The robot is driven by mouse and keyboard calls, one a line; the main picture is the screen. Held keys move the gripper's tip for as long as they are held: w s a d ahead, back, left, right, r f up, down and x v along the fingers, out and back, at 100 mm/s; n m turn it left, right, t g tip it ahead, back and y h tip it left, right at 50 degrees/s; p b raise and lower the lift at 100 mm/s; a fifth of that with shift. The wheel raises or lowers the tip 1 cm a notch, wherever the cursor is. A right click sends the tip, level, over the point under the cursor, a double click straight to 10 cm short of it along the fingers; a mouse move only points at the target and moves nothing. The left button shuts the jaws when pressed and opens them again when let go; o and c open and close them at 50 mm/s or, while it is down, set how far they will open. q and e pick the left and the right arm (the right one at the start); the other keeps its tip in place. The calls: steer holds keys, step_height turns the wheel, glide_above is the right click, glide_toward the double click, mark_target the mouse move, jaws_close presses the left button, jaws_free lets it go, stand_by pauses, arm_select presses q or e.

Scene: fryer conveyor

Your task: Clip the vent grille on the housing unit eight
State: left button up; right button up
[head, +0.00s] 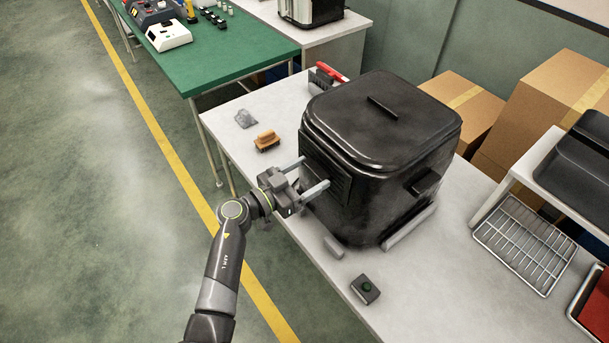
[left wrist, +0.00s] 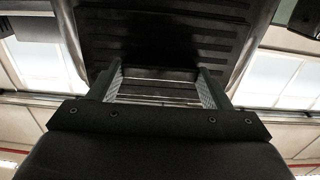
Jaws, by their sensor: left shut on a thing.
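The housing unit, a black glossy fryer body with a lid (head: 385,120), stands on the white table. The vent grille (head: 326,178), a dark slatted panel, is at the housing's left side face and also shows in the left wrist view (left wrist: 160,50). My left gripper (head: 309,176) is shut on the grille, with one finger at each side of it, right against the housing. Whether the grille is seated flush or slightly apart from the housing cannot be told. My right gripper is not in view.
A wooden-handled brush (head: 266,140), a crumpled clear item (head: 245,118) and a red-handled tool (head: 330,73) lie behind the gripper. A small box with a green button (head: 365,289) sits near the front edge. A wire rack (head: 525,243) is at the right.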

arm_select(q)
steer(key=o, duration=1.3)
steer(key=shift+c, duration=0.2)
steer(key=shift+s+a, duration=0.1)
steer(key=shift+s+a+p, duration=0.25)
steer(key=shift+a+p, duration=0.1)
steer(key=shift+p, duration=0.15)
steer(key=shift+p+v, duration=1.3)
steer(key=shift+v, duration=1.65)
